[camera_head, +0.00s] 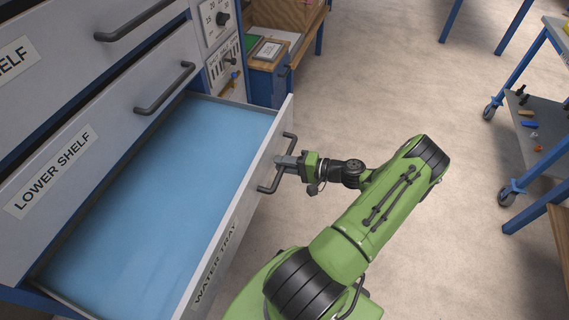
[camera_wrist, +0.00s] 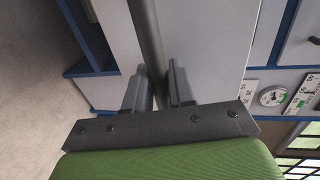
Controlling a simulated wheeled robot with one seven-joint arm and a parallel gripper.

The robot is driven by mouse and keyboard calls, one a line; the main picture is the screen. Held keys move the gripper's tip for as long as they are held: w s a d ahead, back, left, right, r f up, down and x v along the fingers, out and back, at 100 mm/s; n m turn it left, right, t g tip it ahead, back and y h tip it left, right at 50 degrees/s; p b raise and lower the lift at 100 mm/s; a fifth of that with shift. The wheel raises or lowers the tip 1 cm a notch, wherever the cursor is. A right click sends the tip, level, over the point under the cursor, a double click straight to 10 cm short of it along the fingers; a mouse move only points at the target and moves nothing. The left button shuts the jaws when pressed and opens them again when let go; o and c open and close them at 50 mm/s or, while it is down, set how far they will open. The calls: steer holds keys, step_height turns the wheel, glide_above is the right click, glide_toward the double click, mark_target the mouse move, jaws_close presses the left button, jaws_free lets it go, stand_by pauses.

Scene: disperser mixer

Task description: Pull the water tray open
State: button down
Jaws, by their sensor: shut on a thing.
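The water tray (camera_head: 232,235) is a wide drawer at the bottom of the cabinet, labelled "WATER TRAY" on its front. It stands far out from the cabinet, and its light blue inside is exposed. Its dark bar handle (camera_head: 265,187) is on the front panel. My gripper (camera_head: 281,161) is at the handle, with its fingers on either side of the bar, and is shut on it. In the wrist view the handle (camera_wrist: 146,40) runs down between the two fingers (camera_wrist: 160,88), in front of the tray's pale front panel (camera_wrist: 195,35).
The lower shelf drawer (camera_head: 110,130) above the tray is shut. Gauges and switches (camera_head: 228,62) are on the cabinet's side panel. A blue-framed cart (camera_head: 530,120) on wheels stands at the right. The floor (camera_head: 470,250) between cart and tray is clear apart from my arm.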

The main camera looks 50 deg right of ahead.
steer(key=c, duration=1.1)
jaws_free()
steer(key=p+v, duration=0.2)
steer(key=v, duration=1.3)
steer(key=shift+s, duration=0.35)
